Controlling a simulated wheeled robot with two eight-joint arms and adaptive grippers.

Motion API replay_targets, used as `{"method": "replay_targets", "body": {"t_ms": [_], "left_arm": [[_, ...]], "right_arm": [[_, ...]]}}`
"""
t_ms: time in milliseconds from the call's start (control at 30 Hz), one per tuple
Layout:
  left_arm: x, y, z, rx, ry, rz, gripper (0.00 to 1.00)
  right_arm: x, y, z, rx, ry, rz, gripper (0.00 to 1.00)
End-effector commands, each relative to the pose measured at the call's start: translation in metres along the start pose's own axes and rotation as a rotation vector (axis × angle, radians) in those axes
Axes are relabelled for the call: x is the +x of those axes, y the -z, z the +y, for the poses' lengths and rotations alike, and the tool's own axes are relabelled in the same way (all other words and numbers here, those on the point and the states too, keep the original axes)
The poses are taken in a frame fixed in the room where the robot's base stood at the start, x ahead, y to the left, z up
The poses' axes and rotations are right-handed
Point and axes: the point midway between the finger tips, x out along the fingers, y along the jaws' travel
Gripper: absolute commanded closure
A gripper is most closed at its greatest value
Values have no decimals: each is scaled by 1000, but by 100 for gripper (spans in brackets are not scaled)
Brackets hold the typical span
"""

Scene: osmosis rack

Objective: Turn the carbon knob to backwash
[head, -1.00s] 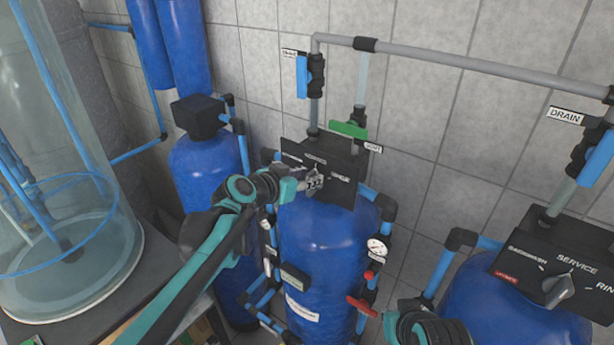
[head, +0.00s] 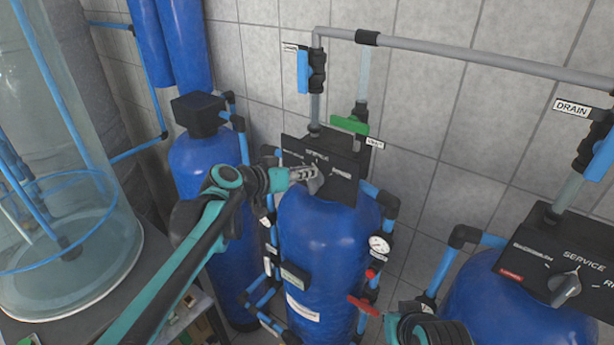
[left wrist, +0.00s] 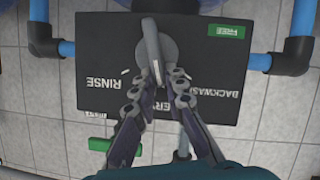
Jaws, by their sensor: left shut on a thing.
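The grey knob (head: 315,184) is on the black control box (head: 344,186) of the middle blue tank. In the left wrist view the knob (left wrist: 151,45) shows upside down, with RINSE at left and BACKWASH at right. Its narrow end points down toward the middle label, which is mostly hidden by my fingers. My left gripper (head: 308,174) reaches it from the left. In the left wrist view the gripper (left wrist: 161,79) is shut on the knob's narrow end. My right gripper's fingers do not show.
Another control box (head: 530,251) with a SERVICE-pointing knob (head: 564,288) stands at right. A pressure gauge (head: 379,246) and red valve handle (head: 363,306) stick out beside the middle tank. Blue pipes flank the box. A clear cylinder (head: 70,240) stands at left.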

Motion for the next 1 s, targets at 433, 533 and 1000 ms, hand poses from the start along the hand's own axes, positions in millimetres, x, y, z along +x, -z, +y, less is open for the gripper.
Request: {"method": "replay_targets", "body": {"t_ms": [433,533,1000], "left_arm": [[2,-5,-17,-388,-159,2,100],[3,-6,-19,-465,-192,2,100],[4,-9,-24,-698,-288,2,100]], "right_arm": [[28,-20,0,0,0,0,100],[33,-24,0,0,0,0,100],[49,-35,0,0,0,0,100]]}}
